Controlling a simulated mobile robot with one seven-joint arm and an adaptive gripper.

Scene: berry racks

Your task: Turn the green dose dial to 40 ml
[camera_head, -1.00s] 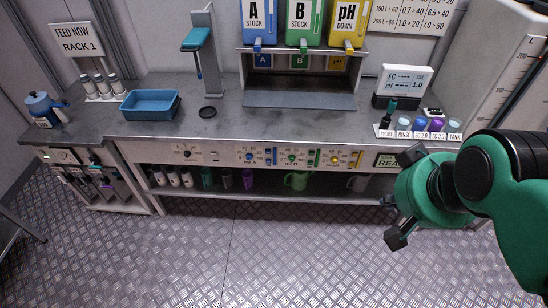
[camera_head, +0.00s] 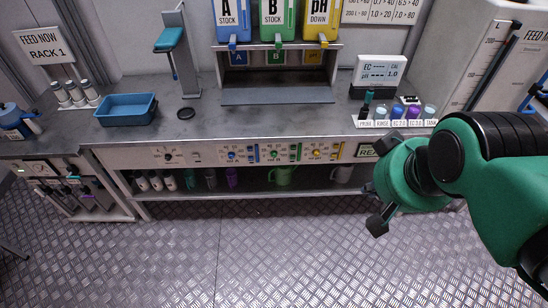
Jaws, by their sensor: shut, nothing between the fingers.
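The green dose dial (camera_head: 277,154) is a small round knob on the pale control panel along the front edge of the bench, below the B STOCK container (camera_head: 277,18). It sits between a blue dial (camera_head: 232,155) and a yellow dial (camera_head: 316,153). Its pointer and scale are too small to read. My gripper (camera_head: 368,188) is at the right, on the green wrist in front of the bench. It is shut and empty, apart from the panel and well to the right of the green dial. The wrist hides part of the panel's right end.
Above the bench stand the A STOCK (camera_head: 233,18) and pH DOWN (camera_head: 321,18) containers. A blue tray (camera_head: 126,109), a meter (camera_head: 381,72) and small cups stand on the bench. A lower shelf holds bottles and a green jug (camera_head: 282,176). The metal floor in front is clear.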

